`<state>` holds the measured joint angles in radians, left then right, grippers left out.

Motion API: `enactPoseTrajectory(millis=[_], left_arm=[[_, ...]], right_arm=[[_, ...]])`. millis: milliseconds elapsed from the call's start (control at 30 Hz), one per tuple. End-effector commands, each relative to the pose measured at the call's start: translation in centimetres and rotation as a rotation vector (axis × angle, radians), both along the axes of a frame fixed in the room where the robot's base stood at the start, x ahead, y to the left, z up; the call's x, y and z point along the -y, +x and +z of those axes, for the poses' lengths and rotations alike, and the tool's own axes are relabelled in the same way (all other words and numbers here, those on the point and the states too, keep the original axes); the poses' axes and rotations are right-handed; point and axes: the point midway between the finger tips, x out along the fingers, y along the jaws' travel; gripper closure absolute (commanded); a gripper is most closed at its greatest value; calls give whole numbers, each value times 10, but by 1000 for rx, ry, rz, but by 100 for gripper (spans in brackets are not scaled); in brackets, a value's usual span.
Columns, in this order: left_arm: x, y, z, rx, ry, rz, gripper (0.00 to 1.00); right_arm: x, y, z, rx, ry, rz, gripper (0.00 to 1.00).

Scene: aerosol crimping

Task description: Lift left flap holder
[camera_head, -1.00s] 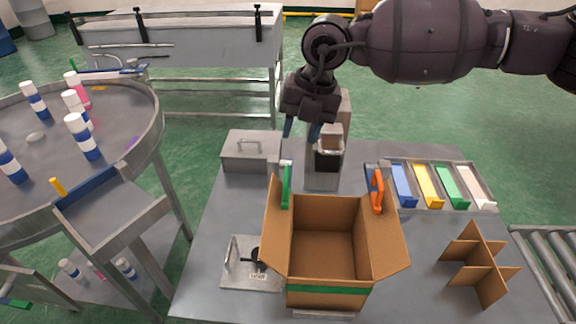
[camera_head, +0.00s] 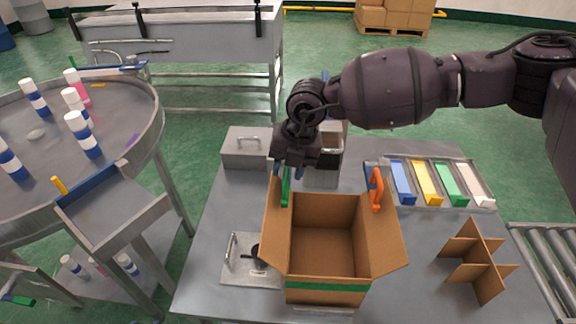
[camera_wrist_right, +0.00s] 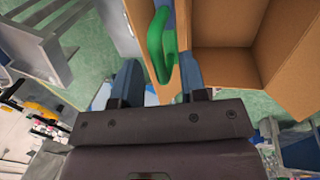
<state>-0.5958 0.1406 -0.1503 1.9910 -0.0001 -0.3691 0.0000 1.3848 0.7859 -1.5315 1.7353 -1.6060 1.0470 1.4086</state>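The left flap holder is a green clip (camera_head: 285,187) on the left flap of the open cardboard box (camera_head: 329,284). It also shows as a green loop in the right wrist view (camera_wrist_right: 157,43). My right gripper (camera_head: 287,168) is just above and behind the green holder, pointing down. In the wrist view its two blue fingers are apart, with the green loop and the flap edge beyond and between them (camera_wrist_right: 160,84). It does not appear closed on the holder. An orange flap holder (camera_head: 377,190) sits on the right flap. My left gripper is not in view.
A grey lidded box (camera_head: 246,147) stands left of my right gripper. Colored bins (camera_head: 427,184) and a cardboard divider (camera_head: 478,262) are on the right. A metal plate with a handle (camera_head: 250,262) lies left of the box. A round table (camera_head: 117,139) with bottles stands far left.

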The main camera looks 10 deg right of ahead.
Motion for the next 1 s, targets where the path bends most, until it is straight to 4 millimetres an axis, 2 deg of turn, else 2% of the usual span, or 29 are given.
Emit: enactPoseTrajectory(millis=[133,167,400,767,1000], left_arm=[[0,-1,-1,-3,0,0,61],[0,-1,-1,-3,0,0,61],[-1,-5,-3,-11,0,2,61],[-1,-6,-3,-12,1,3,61],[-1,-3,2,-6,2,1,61]], right_arm=[[0,0,0,0,0,0,61],[0,0,0,0,0,0,64],[0,0,0,-1,0,0,100],[0,1,1,-9,3,0,100],[1,7,10,-90,20,-3,100]])
